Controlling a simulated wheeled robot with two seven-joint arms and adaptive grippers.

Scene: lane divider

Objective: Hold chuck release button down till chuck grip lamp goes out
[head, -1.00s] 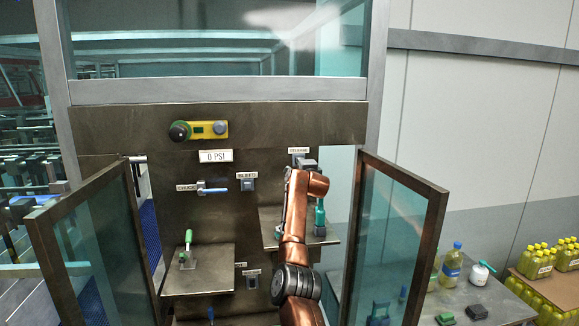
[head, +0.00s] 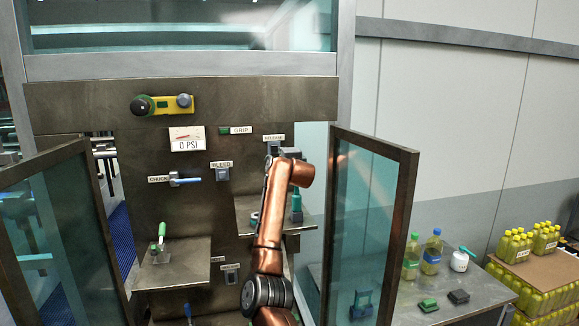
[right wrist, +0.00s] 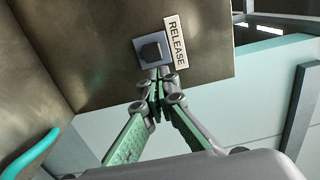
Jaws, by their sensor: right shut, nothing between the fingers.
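The chuck release button (right wrist: 152,50) is a dark knob on a grey square plate beside the RELEASE label (right wrist: 176,42). In the head view it sits under its label (head: 274,138), partly hidden by my right arm. My right gripper (right wrist: 157,74) is shut and empty, its fingertips at the lower edge of the button plate. I cannot tell whether they touch the button. The chuck grip lamp (head: 224,131) is a small green rectangle left of the GRIP label (head: 241,130); I cannot tell for sure whether it is lit. My left gripper is not in view.
A gauge reading 0 PSI (head: 187,139), a bleed button (head: 222,174) and a blue-handled chuck valve (head: 186,180) are on the panel. Open glass doors stand at left and right (head: 370,230). Shelves jut out below. A side table (head: 460,290) holds bottles.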

